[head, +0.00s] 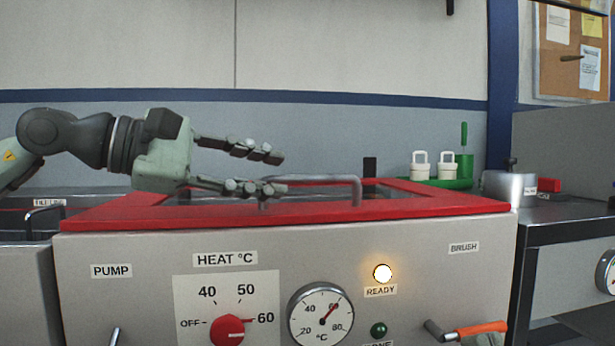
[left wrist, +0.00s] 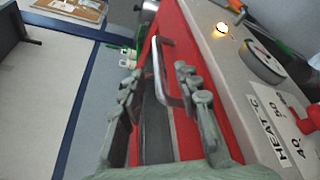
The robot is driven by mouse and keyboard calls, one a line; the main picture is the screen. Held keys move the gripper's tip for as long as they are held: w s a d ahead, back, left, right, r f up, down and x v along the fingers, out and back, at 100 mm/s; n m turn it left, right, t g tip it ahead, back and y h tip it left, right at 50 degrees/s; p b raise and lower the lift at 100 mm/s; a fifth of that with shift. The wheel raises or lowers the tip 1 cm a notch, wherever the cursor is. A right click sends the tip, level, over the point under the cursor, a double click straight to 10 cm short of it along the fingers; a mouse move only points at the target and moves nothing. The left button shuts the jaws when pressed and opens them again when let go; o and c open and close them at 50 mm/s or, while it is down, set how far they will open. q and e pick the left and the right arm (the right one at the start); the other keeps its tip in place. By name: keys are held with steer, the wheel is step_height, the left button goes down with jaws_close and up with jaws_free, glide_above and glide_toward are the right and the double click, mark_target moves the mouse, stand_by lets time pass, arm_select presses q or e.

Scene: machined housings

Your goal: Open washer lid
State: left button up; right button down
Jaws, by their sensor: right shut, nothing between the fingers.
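The washer (head: 140,300) is a pale grey cabinet with a red-rimmed top. Its lid (head: 430,207) appears shut, lying flat, with a dark panel inside the red. A metal bar handle (head: 320,179) stands up from the lid; it also shows in the left wrist view (left wrist: 156,70). My left gripper (head: 280,172) is open just left of the handle, fingers pointing right, low over the lid. In the left wrist view, its fingers (left wrist: 157,80) lie on either side of the handle's line; I cannot tell whether they touch it.
Behind stands a green tray (head: 450,184) with white containers (head: 420,167). A metal pot (head: 510,188) stands on the right counter.

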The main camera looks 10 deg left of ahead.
mark_target(301, 178)
arm_select(q)
steer(key=shift+w, duration=0.35)
steer(key=shift+w+d, duration=0.25)
steer(key=shift+d, duration=0.05)
steer(key=x, duration=0.6)
steer(key=shift+w+d+f, duration=0.15)
steer(key=shift+d, duration=0.25)
steer(key=shift+c, duration=0.4)
jaws_close()
